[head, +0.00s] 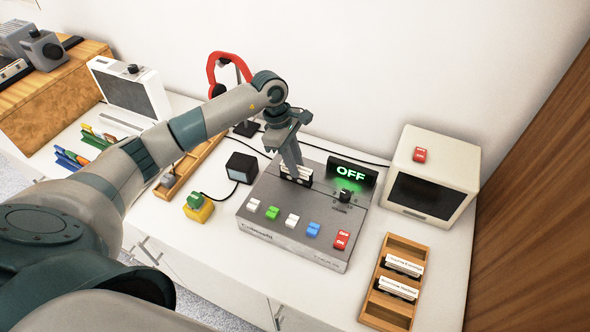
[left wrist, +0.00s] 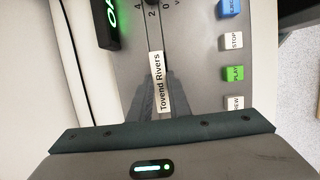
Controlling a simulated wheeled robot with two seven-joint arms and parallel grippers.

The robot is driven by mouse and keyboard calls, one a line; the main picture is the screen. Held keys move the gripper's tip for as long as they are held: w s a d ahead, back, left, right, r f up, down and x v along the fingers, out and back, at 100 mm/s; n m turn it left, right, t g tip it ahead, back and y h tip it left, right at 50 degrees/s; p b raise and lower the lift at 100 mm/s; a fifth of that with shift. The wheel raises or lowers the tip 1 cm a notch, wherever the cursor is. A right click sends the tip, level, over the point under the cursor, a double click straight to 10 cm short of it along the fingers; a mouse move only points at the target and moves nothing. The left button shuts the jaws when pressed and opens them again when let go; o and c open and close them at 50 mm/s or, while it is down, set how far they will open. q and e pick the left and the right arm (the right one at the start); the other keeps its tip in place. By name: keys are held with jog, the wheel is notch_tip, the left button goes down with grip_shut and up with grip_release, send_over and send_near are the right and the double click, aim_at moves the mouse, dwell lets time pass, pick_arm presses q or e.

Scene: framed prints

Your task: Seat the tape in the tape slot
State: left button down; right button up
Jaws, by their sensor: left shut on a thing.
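My left gripper (head: 294,168) is shut on a tape (head: 289,176) with a white label. In the left wrist view the tape (left wrist: 160,82) reads "Tovend Rivers". The grey tape deck (head: 312,217) lies below, with a row of coloured keys along its front and a lit green "OFF" display (head: 350,175). The tape is upright at the back left of the deck top, by a dark opening. The fingers cover part of it, and I cannot tell how deep it sits. My right gripper is out of view.
A wooden rack (head: 389,250) with two labelled tapes stands to the right. A cream box (head: 432,172) with a dark window and red switch is behind it. A small black cube (head: 241,167) and a yellow block with a green button (head: 198,208) stand left of the deck.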

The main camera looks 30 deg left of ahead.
pick_arm(q)
jog(key=shift+f, duration=1.25)
jog(key=shift+f+b, duration=0.2)
jog(key=shift+b, duration=0.25)
jog(key=c, duration=1.7)
grip_release()
jog(key=shift+r, duration=0.1)
jog(key=shift+o, duration=0.2)
jog(key=shift+r, duration=0.2)
